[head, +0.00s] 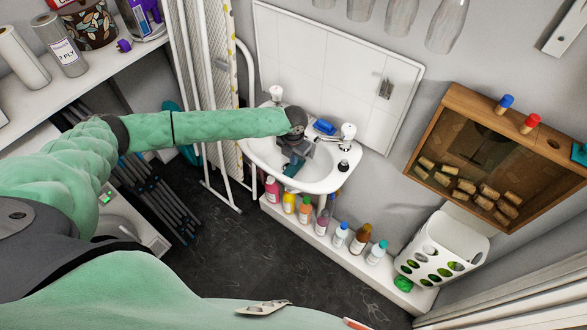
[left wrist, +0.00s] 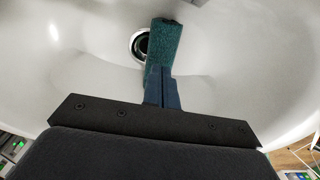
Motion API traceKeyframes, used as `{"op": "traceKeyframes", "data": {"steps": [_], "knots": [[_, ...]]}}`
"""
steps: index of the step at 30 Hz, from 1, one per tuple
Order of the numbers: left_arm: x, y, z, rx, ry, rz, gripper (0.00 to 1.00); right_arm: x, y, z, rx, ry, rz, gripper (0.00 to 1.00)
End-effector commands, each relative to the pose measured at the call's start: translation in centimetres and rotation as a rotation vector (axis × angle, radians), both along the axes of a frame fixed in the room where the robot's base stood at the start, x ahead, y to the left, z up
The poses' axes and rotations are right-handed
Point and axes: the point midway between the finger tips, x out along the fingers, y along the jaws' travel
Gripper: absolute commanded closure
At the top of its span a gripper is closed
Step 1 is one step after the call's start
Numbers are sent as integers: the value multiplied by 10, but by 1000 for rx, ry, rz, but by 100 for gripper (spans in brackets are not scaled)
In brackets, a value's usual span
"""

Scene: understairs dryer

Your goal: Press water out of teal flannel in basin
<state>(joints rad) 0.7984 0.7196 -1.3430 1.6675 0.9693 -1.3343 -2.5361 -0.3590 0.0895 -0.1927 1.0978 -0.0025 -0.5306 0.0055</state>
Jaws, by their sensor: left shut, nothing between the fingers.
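The teal flannel (left wrist: 166,45) lies in the white basin (left wrist: 250,60), beside and partly over the dark drain hole (left wrist: 139,44). In the head view only a small teal patch of the flannel (head: 291,169) shows near my gripper. My left gripper (left wrist: 162,88) points down into the basin with its blue fingers shut. Its fingertips meet the near end of the flannel; I cannot tell how hard they touch it. In the head view the left gripper (head: 292,163) hides part of the basin (head: 322,176). My right gripper is not in view.
Several bottles (head: 341,233) stand on the ledge below. A wooden box (head: 490,150) is on the right wall.

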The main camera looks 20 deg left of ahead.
Motion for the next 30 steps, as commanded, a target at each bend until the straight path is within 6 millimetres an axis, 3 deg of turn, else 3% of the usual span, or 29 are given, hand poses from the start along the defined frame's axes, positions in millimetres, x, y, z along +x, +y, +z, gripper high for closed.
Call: {"op": "traceKeyframes", "data": {"steps": [30], "knots": [[0, 0, -6, 0, 0, 0, 100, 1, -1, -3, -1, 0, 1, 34]]}}
